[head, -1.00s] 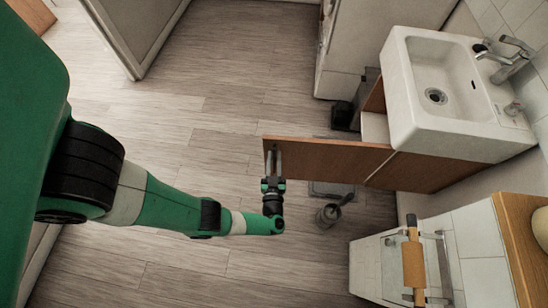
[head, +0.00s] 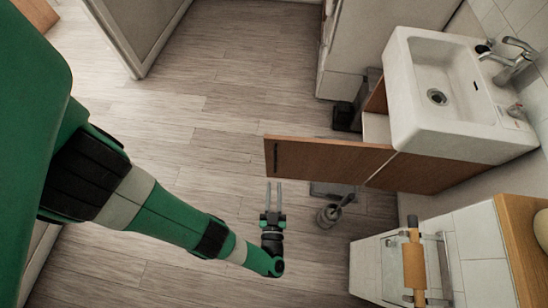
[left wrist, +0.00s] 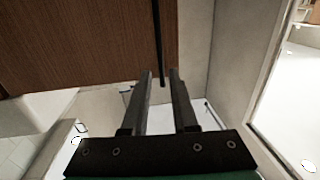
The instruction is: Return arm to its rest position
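My left gripper (head: 274,187) is open and empty above the floor. Its two fingers stand apart, with a gap between their tips and the open cabinet door. It also shows in the left wrist view (left wrist: 160,75), with nothing between the fingers. The brown wooden cabinet door (head: 325,157) stands swung out from under the sink, with a dark handle (head: 276,158) near its free end. In the left wrist view the door (left wrist: 80,40) fills the upper left, and the dark handle (left wrist: 158,40) lies beyond the fingertips. My right gripper is not in view.
A white sink (head: 450,90) with a faucet (head: 510,60) is at the right. A toilet brush holder (head: 328,216) stands on the floor near the gripper. A paper roll holder (head: 414,265) is at lower right. The wooden floor (head: 220,60) is largely clear.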

